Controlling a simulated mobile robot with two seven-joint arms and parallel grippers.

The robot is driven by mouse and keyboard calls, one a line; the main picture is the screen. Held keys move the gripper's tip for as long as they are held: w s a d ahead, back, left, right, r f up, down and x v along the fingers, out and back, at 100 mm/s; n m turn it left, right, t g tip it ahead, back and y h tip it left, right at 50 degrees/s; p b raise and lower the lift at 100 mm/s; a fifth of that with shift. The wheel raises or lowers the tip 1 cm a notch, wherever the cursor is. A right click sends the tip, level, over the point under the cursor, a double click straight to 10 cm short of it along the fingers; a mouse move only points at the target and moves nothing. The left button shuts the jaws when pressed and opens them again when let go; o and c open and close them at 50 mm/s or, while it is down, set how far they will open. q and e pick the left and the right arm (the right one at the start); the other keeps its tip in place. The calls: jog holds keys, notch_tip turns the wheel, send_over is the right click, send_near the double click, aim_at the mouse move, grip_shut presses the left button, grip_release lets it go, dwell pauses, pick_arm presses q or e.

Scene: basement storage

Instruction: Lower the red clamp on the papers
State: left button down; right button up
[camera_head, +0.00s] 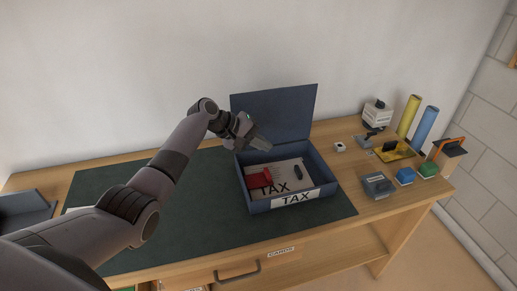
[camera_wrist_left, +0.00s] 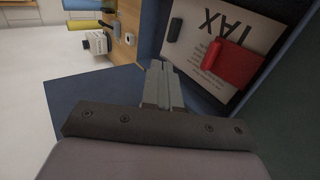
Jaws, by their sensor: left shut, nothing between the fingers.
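The red clamp (camera_head: 259,180) is in the open blue box (camera_head: 263,206), at the left part of the white papers (camera_head: 290,171). In the left wrist view the red clamp (camera_wrist_left: 231,64) lies over the papers (camera_wrist_left: 203,27) beside the TAX print; whether it presses on them I cannot tell. A small dark piece (camera_head: 298,173) lies on the papers to its right. My left gripper (camera_head: 260,144) is shut and empty, above the back left part of the box, apart from the clamp. In the left wrist view its fingers (camera_wrist_left: 160,72) are closed together. My right gripper is not in view.
The box's raised lid (camera_head: 275,112) stands behind my left gripper. The box sits on a dark green mat (camera_head: 220,222). Right of it on the wooden bench are a small white item (camera_head: 339,147), a grey-blue box (camera_head: 378,185) and yellow and blue rolls (camera_head: 408,116). The mat's front left is clear.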

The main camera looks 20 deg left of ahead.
pick_arm(q)
notch_tip(320, 180, up, 9)
jog(key=shift+f, duration=0.15)
jog(key=shift+a, duration=0.1)
dwell(0.5)
